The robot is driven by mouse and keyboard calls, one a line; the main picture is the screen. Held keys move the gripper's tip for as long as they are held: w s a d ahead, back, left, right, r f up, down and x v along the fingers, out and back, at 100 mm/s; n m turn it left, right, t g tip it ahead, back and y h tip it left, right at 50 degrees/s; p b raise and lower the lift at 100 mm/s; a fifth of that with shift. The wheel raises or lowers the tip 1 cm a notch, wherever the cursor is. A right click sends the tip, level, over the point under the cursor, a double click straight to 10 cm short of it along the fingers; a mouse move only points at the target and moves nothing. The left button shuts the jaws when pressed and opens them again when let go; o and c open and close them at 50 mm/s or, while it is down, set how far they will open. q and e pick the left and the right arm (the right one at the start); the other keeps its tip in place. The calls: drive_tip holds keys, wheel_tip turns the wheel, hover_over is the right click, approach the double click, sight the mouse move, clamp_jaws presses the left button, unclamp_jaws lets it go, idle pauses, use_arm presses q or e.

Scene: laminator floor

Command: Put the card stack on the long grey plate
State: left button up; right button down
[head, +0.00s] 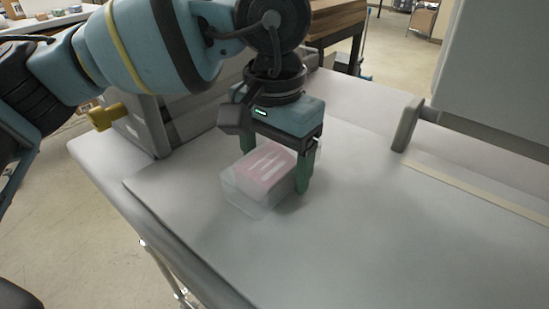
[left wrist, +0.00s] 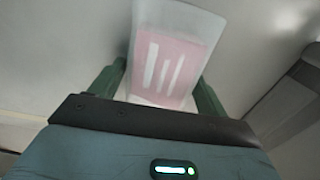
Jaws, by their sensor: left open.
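The card stack (head: 262,172) is a translucent, whitish block with a pink label with white stripes. It sits on the long grey plate (head: 340,240), near its left edge. My left gripper (head: 275,180) points down over the stack, its green fingers apart on either side of it. In the left wrist view the card stack (left wrist: 172,60) lies between the two fingertips, with its near end hidden by the gripper body. The jaws are open, and I cannot tell whether either finger touches the stack. My right gripper is not in view.
A grey upright panel (head: 495,75) with a bracket stands at the right over the plate. A pale strip (head: 480,194) runs along the plate below it. A grey housing with a yellow knob (head: 106,116) is at the left. The plate's front and middle are clear.

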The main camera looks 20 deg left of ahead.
sight(274, 159)
use_arm(q)
drive_tip(key=shift+o, duration=0.3)
wheel_tip(274, 159, up, 12)
drive_tip(key=shift+r, duration=0.2)
